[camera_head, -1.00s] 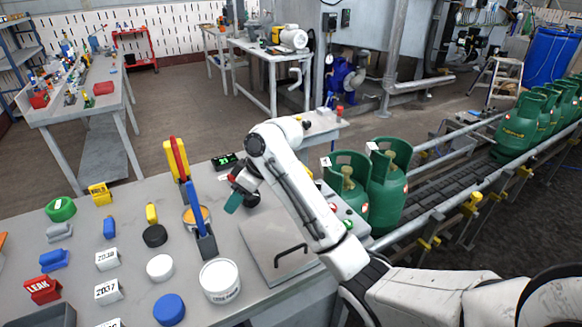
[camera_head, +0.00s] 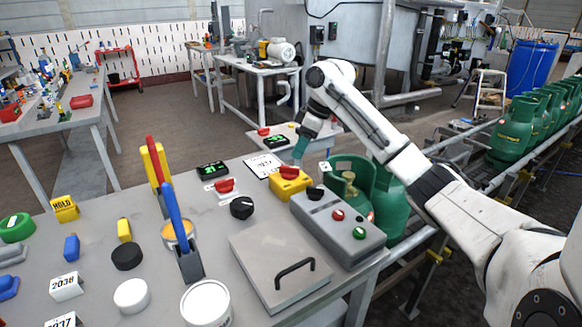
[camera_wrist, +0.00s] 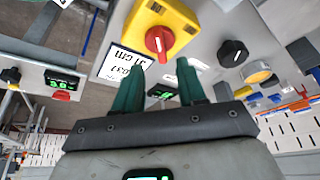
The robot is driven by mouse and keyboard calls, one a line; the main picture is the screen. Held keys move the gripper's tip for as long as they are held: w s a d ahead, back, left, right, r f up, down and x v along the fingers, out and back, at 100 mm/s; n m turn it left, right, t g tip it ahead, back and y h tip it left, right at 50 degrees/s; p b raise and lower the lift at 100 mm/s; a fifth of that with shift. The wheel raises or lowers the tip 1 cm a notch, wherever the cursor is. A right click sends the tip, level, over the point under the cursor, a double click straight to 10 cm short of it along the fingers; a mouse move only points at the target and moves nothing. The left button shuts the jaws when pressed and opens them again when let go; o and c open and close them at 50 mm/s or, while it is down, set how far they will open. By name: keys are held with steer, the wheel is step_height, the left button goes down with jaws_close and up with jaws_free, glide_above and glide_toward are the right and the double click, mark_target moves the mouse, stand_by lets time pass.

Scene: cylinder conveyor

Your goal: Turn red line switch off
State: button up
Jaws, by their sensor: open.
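A yellow switch box (camera_head: 291,185) with a red rotary knob (camera_head: 289,172) stands on the near table, beside a grey button panel. In the wrist view the red knob (camera_wrist: 159,40) shows a pale pointer line, just beyond my fingertips. A second red knob (camera_head: 224,185) sits on a small plate to the left. A third red knob (camera_head: 263,131) is on the farther table. I cannot tell from labels which is the red line switch. My gripper (camera_head: 301,148), with green fingers, is open and empty, above and behind the yellow box. The fingers also show in the wrist view (camera_wrist: 160,72).
A black knob (camera_head: 242,207), a digital display (camera_head: 212,170) and a paper sheet (camera_head: 262,166) lie near the yellow box. Green gas cylinders (camera_head: 392,203) stand close on the right.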

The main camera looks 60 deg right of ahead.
mark_target(291, 167)
steer(key=x, duration=0.7)
steer(key=shift+b, duration=0.3)
jaws_close()
